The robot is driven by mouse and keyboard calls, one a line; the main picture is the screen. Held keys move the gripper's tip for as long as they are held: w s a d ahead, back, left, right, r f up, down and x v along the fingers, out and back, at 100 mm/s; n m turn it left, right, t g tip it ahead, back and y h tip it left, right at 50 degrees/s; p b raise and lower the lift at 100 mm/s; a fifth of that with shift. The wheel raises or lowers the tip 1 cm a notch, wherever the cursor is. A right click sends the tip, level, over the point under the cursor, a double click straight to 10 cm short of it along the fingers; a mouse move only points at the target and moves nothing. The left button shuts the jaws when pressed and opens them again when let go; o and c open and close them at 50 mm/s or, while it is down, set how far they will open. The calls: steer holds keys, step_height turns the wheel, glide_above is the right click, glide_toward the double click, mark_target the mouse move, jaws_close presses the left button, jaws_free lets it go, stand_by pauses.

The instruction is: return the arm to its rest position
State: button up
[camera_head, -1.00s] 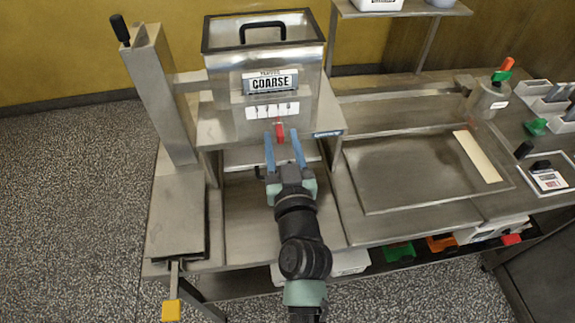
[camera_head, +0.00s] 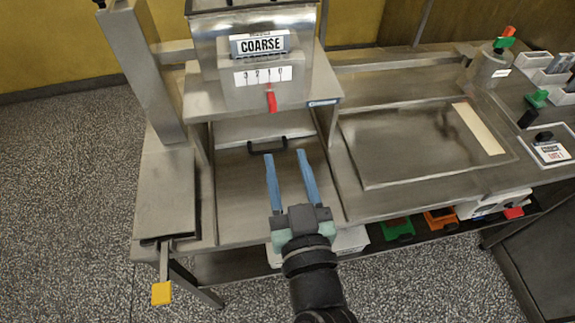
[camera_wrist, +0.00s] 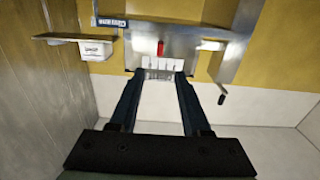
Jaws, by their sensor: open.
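My gripper (camera_head: 289,166) is open, with two blue fingers and nothing between them. In the head view it hangs in front of the steel machine marked COARSE (camera_head: 208,92), over the bay below it. The machine's red lever (camera_head: 271,101) points down, beyond the fingertips and apart from them. In the wrist view my gripper (camera_wrist: 155,76) points toward the machine front, and the red lever (camera_wrist: 160,48) shows beyond the fingers. A black handle (camera_head: 267,146) lies in the bay, just behind the left fingertip in the picture.
A steel bench (camera_head: 400,218) with a shallow tray (camera_head: 400,182) extends right. A steel column (camera_head: 142,75) stands left, with a yellow-ended lever (camera_head: 162,292) at the front. Green (camera_head: 397,228) and orange (camera_head: 441,218) items sit on the lower shelf. The floor at left is clear.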

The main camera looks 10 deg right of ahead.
stand_by(0.4)
steer(key=w+a+r+n+t+y, duration=0.1)
steer(key=w+a+r+t, duration=0.1)
steer(key=r, duration=0.9)
steer(key=w+a+r+n+t+y, duration=0.1)
steer(key=w+a+r+t, duration=0.1)
steer(key=r, duration=0.9)
steer(key=s+a+r+m+t+h, duration=0.1)
steer(key=s+r+t, duration=0.25)
steer(key=r, duration=0.65)
steer(key=s+a+r+m+t+h, duration=0.15)
steer(key=s+r, duration=0.25)
steer(key=r, duration=0.7)
step_height(320, 180, down, 42)
steer(key=b, duration=4.2)
steer(key=shift+d, duration=0.35)
steer(key=shift+r+n+y, duration=0.1)
steer(key=shift+n+y, duration=0.15)
